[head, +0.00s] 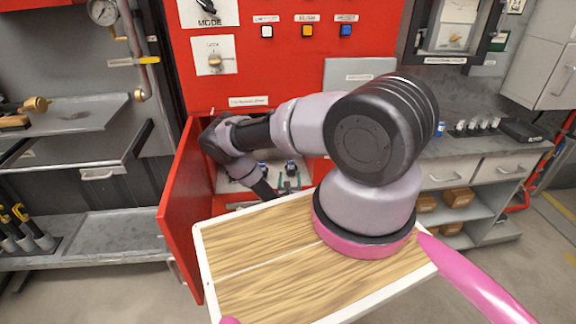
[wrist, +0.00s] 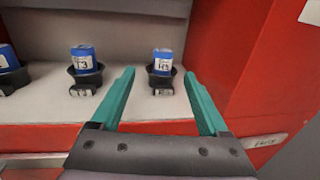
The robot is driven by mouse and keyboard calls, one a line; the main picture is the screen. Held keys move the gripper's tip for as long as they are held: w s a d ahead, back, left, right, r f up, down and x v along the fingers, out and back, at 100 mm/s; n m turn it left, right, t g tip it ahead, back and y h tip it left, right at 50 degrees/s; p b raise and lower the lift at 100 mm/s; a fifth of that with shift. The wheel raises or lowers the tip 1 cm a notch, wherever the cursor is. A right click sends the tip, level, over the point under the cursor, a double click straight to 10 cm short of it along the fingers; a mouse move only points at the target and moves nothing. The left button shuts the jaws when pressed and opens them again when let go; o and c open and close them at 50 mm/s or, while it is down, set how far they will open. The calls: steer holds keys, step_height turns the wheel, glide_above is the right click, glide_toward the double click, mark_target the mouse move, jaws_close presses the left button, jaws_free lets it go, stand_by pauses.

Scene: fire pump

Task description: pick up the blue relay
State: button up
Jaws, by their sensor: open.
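Three blue relays show in the wrist view, each upright in a black socket on a pale shelf. The right relay (wrist: 163,62) has a white label and its socket (wrist: 161,81) lies between my fingertips in the picture. The middle relay (wrist: 83,59) stands to its left, and the left relay (wrist: 8,60) is cut by the picture's edge. My gripper (wrist: 159,76) is open and empty, its teal fingers pointing toward the right relay; I see no contact. In the head view my gripper (head: 290,182) is inside the red cabinet, near a relay (head: 291,167); another relay (head: 262,168) is left of it.
The red cabinet's open door (head: 187,205) stands left of my arm. In the wrist view a red side wall (wrist: 245,60) rises close to my right finger, and a red front lip (wrist: 40,137) runs below the shelf. A wooden-topped board (head: 265,265) is in front of the cabinet.

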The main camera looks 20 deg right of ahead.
mark_target(291, 165)
steer(key=x, duration=0.4)
steer(key=shift+w+d+r, duration=0.1)
steer(key=shift+w, duration=0.1)
steer(key=x, duration=0.4)
steer(key=shift+d+r, duration=0.2)
steer(key=shift+d, duration=0.1)
steer(key=shift+w+d, duration=0.15)
steer(key=shift+w, duration=0.2)
jaws_close()
